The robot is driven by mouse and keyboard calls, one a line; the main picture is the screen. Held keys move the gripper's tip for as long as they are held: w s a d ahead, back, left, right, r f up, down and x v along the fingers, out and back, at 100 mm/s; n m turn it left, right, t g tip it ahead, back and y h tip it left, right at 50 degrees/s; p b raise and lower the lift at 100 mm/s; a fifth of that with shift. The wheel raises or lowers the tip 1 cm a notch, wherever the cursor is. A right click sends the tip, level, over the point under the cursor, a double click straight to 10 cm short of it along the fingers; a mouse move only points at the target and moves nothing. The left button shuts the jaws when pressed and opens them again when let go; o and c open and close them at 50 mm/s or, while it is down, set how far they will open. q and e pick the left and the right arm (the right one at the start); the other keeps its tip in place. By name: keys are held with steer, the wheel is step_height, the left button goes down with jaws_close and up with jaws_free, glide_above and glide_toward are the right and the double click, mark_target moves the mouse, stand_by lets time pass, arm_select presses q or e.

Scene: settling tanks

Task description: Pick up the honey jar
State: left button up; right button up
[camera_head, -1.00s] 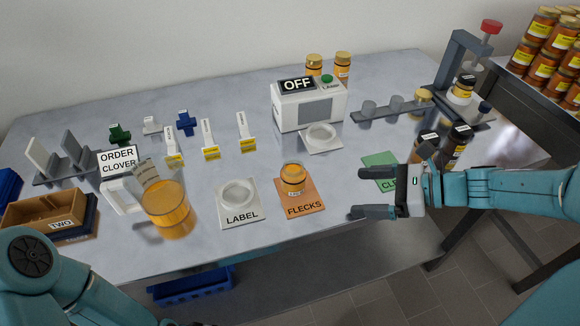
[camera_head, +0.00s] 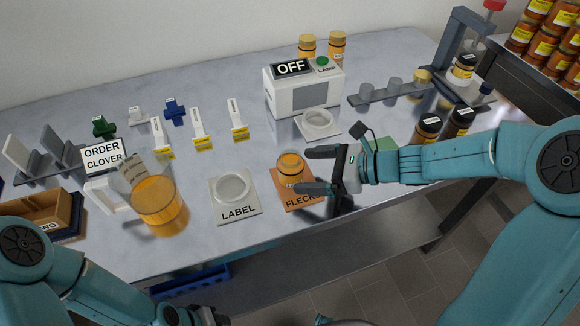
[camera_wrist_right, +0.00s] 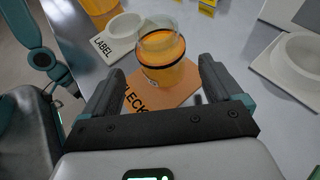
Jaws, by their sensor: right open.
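The honey jar (camera_head: 291,168), small and amber with a clear glass top and no lid to be seen, stands upright on the orange FLECKS mat (camera_head: 285,196). My right gripper (camera_head: 309,171) is open, its two fingers pointing left at the jar. In the right wrist view the jar (camera_wrist_right: 161,60) is just ahead of the open fingers (camera_wrist_right: 164,80), roughly centred between them. Whether the fingertips reach beside it I cannot tell. My left arm is at the lower left; a dark part at the bottom edge may be its gripper, but the fingers are not clear.
The LABEL plate (camera_head: 222,210) with a white ring lies left of the mat. A large honey beaker (camera_head: 158,205) stands farther left. The OFF lamp box (camera_head: 303,92) and a white ring plate (camera_head: 318,124) are behind. Dark jars (camera_head: 428,130) stand at the right.

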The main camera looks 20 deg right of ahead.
mark_target(291, 171)
steer(key=x, duration=0.4)
steer(key=shift+w+a+f, duration=0.2)
steer(key=shift+w, duration=0.05)
steer(key=shift+w+a+f, duration=0.1)
steer(key=shift+w+a, duration=0.05)
steer(key=shift+w, duration=0.1)
steer(key=shift+s, duration=0.15)
steer(key=shift+c, duration=0.8)
steer(key=c, duration=1.1)
steer(key=shift+o, duration=0.2)
